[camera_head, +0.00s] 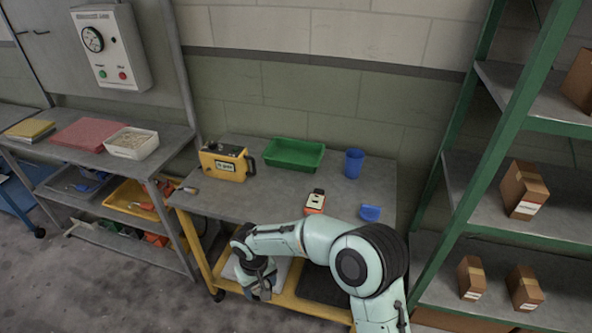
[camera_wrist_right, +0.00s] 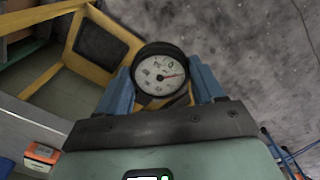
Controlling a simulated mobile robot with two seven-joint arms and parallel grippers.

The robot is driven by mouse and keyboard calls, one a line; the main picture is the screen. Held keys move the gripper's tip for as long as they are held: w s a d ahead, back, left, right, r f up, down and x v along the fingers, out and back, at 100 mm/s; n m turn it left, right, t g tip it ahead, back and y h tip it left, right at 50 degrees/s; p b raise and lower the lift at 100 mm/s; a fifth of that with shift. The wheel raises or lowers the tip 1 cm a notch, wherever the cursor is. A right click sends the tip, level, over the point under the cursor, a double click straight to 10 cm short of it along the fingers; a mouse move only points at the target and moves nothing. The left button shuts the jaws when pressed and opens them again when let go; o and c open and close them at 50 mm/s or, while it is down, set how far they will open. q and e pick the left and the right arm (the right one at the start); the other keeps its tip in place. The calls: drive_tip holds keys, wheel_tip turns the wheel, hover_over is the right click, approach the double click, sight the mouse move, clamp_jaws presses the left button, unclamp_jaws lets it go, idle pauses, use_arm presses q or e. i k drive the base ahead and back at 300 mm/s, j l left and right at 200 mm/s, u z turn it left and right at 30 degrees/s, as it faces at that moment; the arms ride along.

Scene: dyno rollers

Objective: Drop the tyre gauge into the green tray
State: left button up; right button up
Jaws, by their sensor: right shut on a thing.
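The green tray (camera_head: 296,153) sits at the back of the grey table, against the wall, and looks empty. My right gripper (camera_head: 260,286) hangs low at the table's front edge, in front of and below the tray. In the right wrist view its two blue fingers (camera_wrist_right: 161,88) are shut on the tyre gauge (camera_wrist_right: 159,76), a round dial with a pale face and black rim. The floor shows behind the gauge. In the head view the gauge is hard to make out at the gripper. My left gripper is not in view.
The table (camera_head: 240,202) also holds a yellow instrument case (camera_head: 222,163), a blue cup (camera_head: 354,163), an orange-and-white device (camera_head: 315,202) and a small blue item (camera_head: 370,212). Green shelving (camera_head: 520,95) with cardboard boxes stands at right. Table surface before the tray is clear.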

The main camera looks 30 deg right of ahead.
sight(302, 160)
drive_tip(key=j+z, duration=0.1)
drive_tip(key=z, duration=0.3)
drive_tip(key=j+z, duration=0.1)
drive_tip(key=z, duration=0.35)
